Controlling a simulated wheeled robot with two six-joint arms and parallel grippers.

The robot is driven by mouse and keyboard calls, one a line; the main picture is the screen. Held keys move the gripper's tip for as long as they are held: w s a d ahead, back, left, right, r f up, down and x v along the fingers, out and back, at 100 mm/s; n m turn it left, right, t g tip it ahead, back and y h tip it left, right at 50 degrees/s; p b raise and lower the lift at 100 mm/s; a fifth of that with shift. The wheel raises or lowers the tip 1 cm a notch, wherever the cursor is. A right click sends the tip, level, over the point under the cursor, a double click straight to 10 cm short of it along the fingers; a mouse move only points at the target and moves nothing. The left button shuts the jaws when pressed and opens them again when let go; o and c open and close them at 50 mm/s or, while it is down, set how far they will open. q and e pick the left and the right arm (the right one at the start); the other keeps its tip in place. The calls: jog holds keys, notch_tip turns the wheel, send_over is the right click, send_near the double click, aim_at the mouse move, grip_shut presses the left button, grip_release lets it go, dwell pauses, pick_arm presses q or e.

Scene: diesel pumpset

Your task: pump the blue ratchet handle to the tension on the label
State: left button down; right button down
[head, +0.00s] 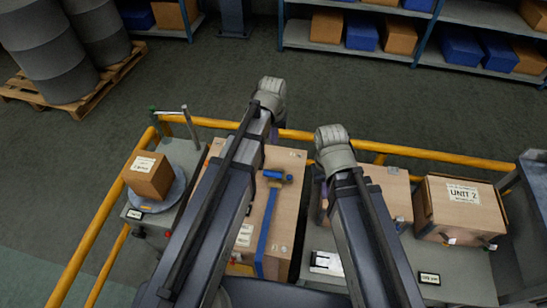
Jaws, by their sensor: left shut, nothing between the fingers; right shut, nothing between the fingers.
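The blue ratchet handle (272,174) sits on top of a light wooden crate (286,215), between my two arms. A blue strap (266,232) runs from it down over the crate toward the near side. A white label (244,235) is on the crate, left of the strap and partly covered by my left arm; its text is too small to read. Both my arms reach up from the bottom edge to rounded grey joints beyond the handle. Neither gripper can be made out; my own arm links hide what is below them.
A yellow rail (450,156) runs behind the crates. A small carton (150,178) stands on a round plate at left. A carton marked UNIT 2 (461,208) stands at right. Drums on a pallet (96,95) and shelves (350,50) are farther back, with clear floor between.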

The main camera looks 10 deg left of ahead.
dwell(0.3)
pick_arm(q)
jog(key=b, duration=1.1)
send_over(275, 173)
jog(key=w+a, duration=0.1)
jog(key=w, duration=0.3)
notch_tip(275, 173, down, 11)
jog(key=shift+s+f+b, duration=0.75)
jog(key=shift+s, duration=0.15)
jog(key=shift+s+f+b, duration=0.3)
jog(key=shift+s, duration=0.1)
